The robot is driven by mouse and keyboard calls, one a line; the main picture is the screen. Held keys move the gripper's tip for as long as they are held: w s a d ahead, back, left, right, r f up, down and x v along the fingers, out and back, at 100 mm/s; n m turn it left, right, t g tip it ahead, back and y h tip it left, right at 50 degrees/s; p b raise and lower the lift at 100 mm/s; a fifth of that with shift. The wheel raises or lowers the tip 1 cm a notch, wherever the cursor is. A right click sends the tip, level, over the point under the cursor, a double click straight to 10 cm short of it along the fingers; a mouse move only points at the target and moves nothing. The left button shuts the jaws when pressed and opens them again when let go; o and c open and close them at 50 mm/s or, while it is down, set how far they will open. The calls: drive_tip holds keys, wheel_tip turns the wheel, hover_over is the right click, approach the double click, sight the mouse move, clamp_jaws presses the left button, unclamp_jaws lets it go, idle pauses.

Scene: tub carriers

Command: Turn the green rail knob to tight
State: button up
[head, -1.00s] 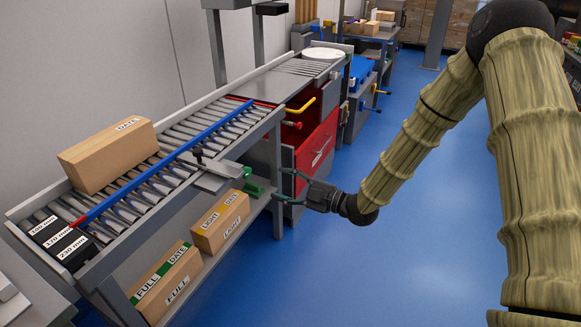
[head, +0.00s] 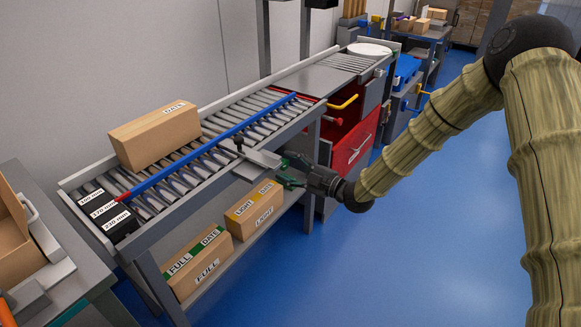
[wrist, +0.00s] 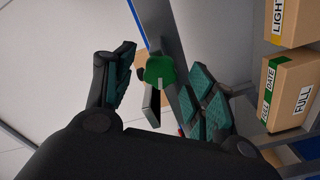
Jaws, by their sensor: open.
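The green rail knob (wrist: 160,70) shows in the wrist view, between the two spread fingers of my gripper (wrist: 163,72), with a gap on each side. In the head view my gripper (head: 288,172) is at the conveyor's near side, beside the grey bracket plate (head: 256,165). There its fingers overlap the knob, and I cannot clearly separate them. The blue guide rail (head: 210,145) runs along the rollers. A black scale plate with width labels (head: 110,218) sits at the rail's near end. I cannot read how tight the knob is.
A DATE carton (head: 150,142) lies on the rollers behind the rail. FULL (head: 196,268) and LIGHT (head: 252,212) cartons sit on the shelf below. A red drawer cabinet (head: 352,150) stands beyond my gripper. The blue floor (head: 400,240) at right is clear.

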drive_tip(key=shift+w+a, duration=0.15)
drive_tip(key=shift+a, duration=0.05)
drive_tip(key=c, duration=1)
drive_tip(key=shift+d, duration=0.15)
